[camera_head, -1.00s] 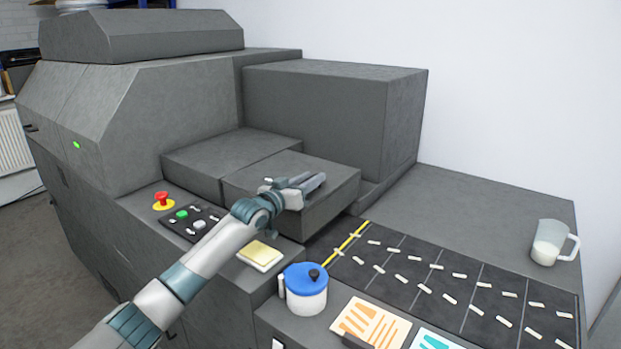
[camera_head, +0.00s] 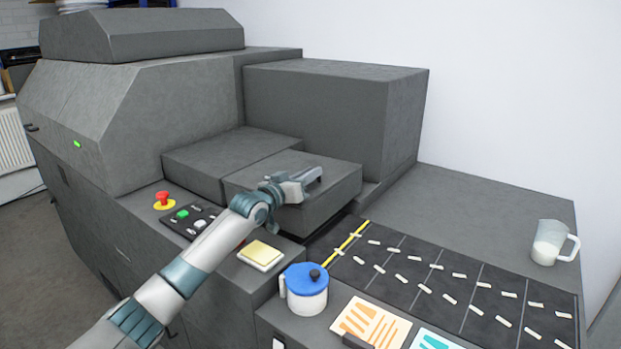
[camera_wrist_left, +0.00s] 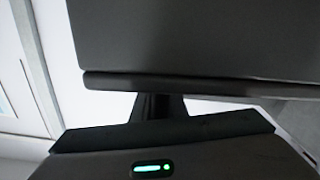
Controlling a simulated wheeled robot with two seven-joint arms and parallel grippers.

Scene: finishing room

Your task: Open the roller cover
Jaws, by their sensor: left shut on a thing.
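The roller cover (camera_head: 325,202) is a grey box-shaped lid on the machine, beside a similar grey block. My left gripper (camera_head: 308,180) is at the cover's top and is shut on it, apparently by a bar along its edge. The fingertips and exact grip are hard to make out. In the left wrist view a large grey panel (camera_wrist_left: 200,40) fills the top, with a darker bar (camera_wrist_left: 190,84) along its lower edge. The gripper's dark body with a green light shows below it. My right gripper is not in view.
A control panel with a red emergency button (camera_head: 163,200) lies left of my arm. A yellow pad (camera_head: 260,255) and a blue-lidded pot (camera_head: 306,293) are in front of the cover. A dark marked board (camera_head: 450,285) and a jug (camera_head: 549,243) are to the right.

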